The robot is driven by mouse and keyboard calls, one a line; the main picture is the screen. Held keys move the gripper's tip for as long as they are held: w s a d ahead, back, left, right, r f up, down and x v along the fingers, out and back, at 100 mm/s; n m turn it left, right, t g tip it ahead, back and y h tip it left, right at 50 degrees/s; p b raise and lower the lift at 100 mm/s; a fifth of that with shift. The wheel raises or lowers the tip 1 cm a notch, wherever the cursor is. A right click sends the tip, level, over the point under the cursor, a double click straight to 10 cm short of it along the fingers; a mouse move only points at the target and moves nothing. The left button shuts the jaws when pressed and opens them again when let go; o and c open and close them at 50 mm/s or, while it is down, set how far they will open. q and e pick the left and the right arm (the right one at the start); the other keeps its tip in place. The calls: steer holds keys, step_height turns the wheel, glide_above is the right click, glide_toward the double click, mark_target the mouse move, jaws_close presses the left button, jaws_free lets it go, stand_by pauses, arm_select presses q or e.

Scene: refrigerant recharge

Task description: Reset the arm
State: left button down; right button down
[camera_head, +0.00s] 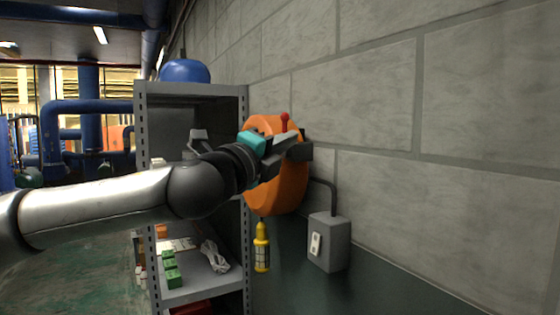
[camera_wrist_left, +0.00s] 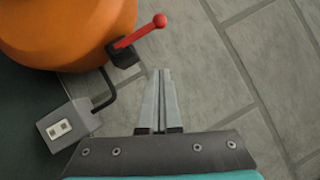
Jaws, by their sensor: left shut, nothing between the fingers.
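My left gripper (camera_head: 297,136) is shut and empty, held in front of the orange round housing (camera_head: 278,195) by the block wall. In the left wrist view, its two fingers (camera_wrist_left: 161,74) lie together and point at bare wall. A red lever with a ball end (camera_wrist_left: 142,30) juts from a dark block on the orange housing (camera_wrist_left: 60,25). The lever is beside the fingertips and apart from them in that picture. My right gripper is not in view.
A grey switch box (camera_head: 329,243) with a white switch is joined to the housing by a dark conduit. A grey metal shelf (camera_head: 190,90) with a blue rounded object (camera_head: 185,71) on top stands left. The wall to the right is bare.

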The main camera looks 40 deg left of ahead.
arm_select(q)
steer(key=shift+b+v, duration=0.95)
steer(key=shift+v, duration=0.1)
steer(key=shift+d+f, duration=0.1)
